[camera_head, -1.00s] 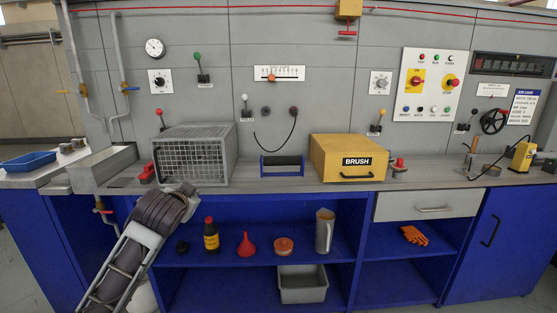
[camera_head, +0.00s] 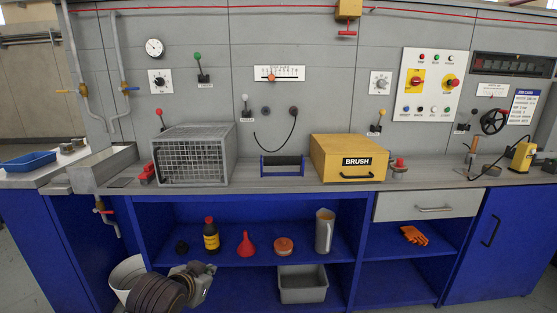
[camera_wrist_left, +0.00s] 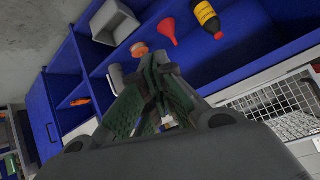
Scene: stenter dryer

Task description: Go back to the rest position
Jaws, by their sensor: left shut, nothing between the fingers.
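My left gripper (camera_head: 196,272) is low at the bottom left in the head view, in front of the blue lower shelf. In the left wrist view its fingers (camera_wrist_left: 152,85) are closed together with nothing between them. It is apart from the bench and the shelf items. My right gripper does not show in any view.
The blue bench holds a wire cage box (camera_head: 192,162) and a yellow BRUSH box (camera_head: 346,160). A black bottle (camera_head: 211,238), a red funnel (camera_head: 245,246) and a jug (camera_head: 324,232) stand on the shelf. A grey bin (camera_head: 302,290) is below; a white bucket (camera_head: 124,272) stands behind my arm.

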